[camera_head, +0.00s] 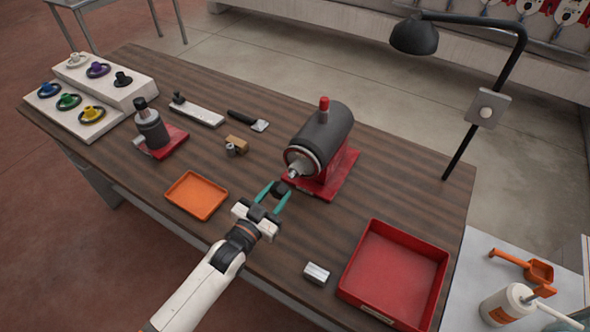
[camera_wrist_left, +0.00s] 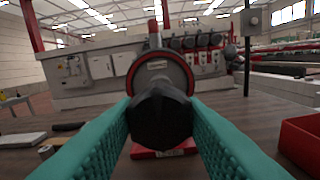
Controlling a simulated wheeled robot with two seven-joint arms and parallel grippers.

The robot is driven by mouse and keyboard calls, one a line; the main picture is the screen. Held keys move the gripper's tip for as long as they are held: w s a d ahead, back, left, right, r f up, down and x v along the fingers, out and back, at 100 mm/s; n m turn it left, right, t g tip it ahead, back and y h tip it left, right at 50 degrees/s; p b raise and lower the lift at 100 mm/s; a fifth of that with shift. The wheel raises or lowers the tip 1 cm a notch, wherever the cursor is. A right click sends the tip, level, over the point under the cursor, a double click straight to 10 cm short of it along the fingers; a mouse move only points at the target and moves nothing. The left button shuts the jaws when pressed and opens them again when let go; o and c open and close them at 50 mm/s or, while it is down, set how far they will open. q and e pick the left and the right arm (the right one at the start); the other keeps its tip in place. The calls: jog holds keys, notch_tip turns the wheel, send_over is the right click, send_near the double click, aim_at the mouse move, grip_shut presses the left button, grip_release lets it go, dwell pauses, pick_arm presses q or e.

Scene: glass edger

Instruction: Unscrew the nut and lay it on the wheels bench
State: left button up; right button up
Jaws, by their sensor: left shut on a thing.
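The black nut (camera_head: 281,188) is between the teal fingertips of my left gripper (camera_head: 273,192), which is shut on it. In the left wrist view the dark, faceted nut (camera_wrist_left: 161,118) fills the space between both fingers. The glass edger, a dark cylinder (camera_head: 328,131) on a red base, is just beyond it. Its pale spindle tip (camera_head: 293,173) shows beside the nut in the head view; the nut hides it in the wrist view, and I cannot tell whether they touch. The wooden bench (camera_head: 225,178) lies below. My right gripper is not in view.
An orange tray (camera_head: 196,195) lies left of my gripper, and a red bin (camera_head: 395,275) at the right. A small metal block (camera_head: 316,273) sits near the front edge. Coloured wheels stand on white racks (camera_head: 116,84) at far left. A black lamp (camera_head: 414,37) overhangs the back right.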

pick_arm(q)
jog(key=v, duration=1)
dwell(0.4)
jog(key=shift+w, duration=0.1)
